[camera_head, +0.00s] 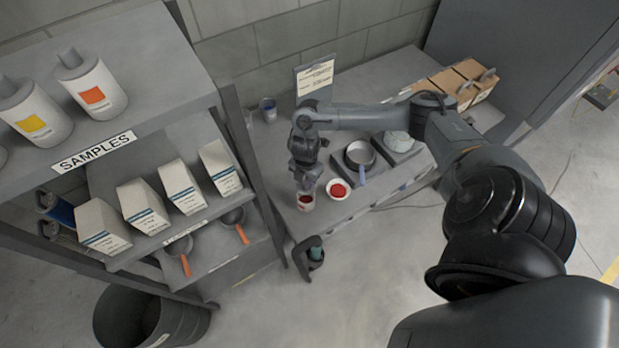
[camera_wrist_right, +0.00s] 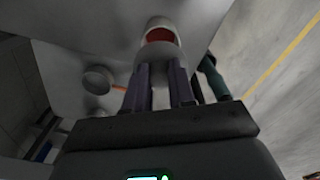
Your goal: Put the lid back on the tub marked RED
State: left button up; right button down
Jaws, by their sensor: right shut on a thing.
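A small white tub (camera_head: 306,203) with red showing at its top stands near the bench's front left edge. My right gripper (camera_head: 303,184) is just above it, pointing down. In the right wrist view the fingers (camera_wrist_right: 160,88) are closed on a pale grey rounded piece (camera_wrist_right: 160,58), apparently the lid. Beyond it the white-rimmed tub with red (camera_wrist_right: 161,33) shows, partly covered by the pale piece. I cannot tell whether the two touch. Any wording on the tub is too small to read. My left gripper is out of view.
A white bowl with red inside (camera_head: 338,189) sits close right of the tub. A pan (camera_head: 360,154) lies farther right. A dark holder with a teal item (camera_head: 315,254) is in front. The samples shelf (camera_head: 160,120) stands left. A blue-marked cup (camera_head: 268,110) is at the back.

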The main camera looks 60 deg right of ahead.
jog(key=shift+f+b, duration=1.95)
jog(key=shift+f, duration=0.1)
jog(key=shift+f+b, duration=0.45)
jog(key=shift+f, duration=0.45)
jog(key=shift+r+p, duration=0.1)
jog(key=shift+p, duration=0.4)
jog(key=shift+f, duration=0.2)
dwell(0.4)
jog(key=shift+p, duration=0.35)
